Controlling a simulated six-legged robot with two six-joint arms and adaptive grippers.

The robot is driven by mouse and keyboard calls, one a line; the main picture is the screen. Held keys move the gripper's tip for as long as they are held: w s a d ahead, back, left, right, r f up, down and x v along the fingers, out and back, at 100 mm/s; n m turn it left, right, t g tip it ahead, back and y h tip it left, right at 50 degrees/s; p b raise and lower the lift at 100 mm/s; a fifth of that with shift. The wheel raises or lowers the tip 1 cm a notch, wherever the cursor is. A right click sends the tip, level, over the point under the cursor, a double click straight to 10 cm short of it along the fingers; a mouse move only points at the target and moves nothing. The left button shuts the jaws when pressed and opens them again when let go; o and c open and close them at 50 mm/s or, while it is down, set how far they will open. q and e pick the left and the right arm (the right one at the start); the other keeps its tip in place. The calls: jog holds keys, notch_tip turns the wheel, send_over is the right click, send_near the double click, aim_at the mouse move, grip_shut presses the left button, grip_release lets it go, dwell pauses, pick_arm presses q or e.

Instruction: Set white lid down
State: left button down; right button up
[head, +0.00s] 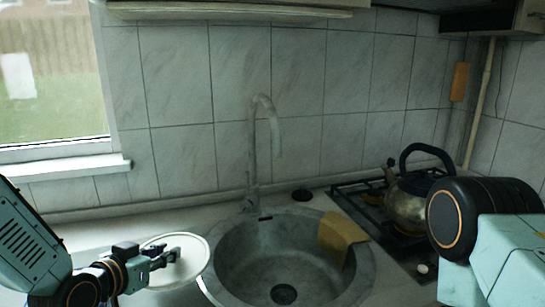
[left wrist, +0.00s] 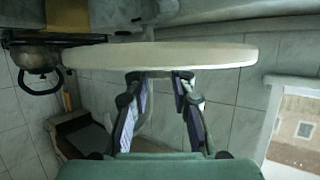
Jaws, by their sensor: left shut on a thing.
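The white lid (head: 200,254) is a pale round disc over the counter just left of the sink in the head view. My left gripper (head: 174,257) reaches across it from the left and is shut on it. In the left wrist view the lid (left wrist: 170,56) shows nearly edge-on, just beyond the tips of my left gripper (left wrist: 160,76). The part between the fingers is hard to make out. I cannot tell whether the lid touches the counter. My right gripper is not in view; only part of that arm shows at the right.
A round grey sink (head: 240,262) with a tall faucet (head: 252,160) lies right of the lid. A yellow cloth (head: 341,236) hangs over its rim. A metal kettle (head: 408,205) stands on the stove (head: 370,206). A window sill (head: 70,168) is at the left.

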pick_arm(q)
jog(key=s+d+f+m+g+h, duration=0.1)
jog(key=s, duration=0.1)
jog(key=s+d+f+m+g+h, duration=0.1)
jog(key=s+m+h, duration=0.1)
jog(key=s+d+f+m+h+b, duration=0.1)
jog(key=s+f+h, duration=0.1)
jog(key=shift+s+d+m+g, duration=0.35)
jog(key=shift+d+m+g, duration=0.05)
jog(key=s+f+m+g+h, duration=0.1)
jog(key=s, duration=0.1)
jog(key=s+d+m+g+b, duration=0.1)
jog(key=s, duration=0.2)
jog(key=s+d+f+m+g+h+b, duration=0.1)
jog(key=s, duration=0.1)
jog(key=shift+s+f+m+h, duration=0.15)
jog(key=shift+f+m+h, duration=0.15)
jog(key=shift+s+a+f, duration=0.1)
jog(key=shift+s, duration=0.05)
jog(key=shift+a+f+n+t+b, duration=0.3)
jog(key=shift+a+n+t+b, duration=0.1)
jog(key=shift+n+b, duration=0.1)
jog(key=shift+y, duration=0.4)
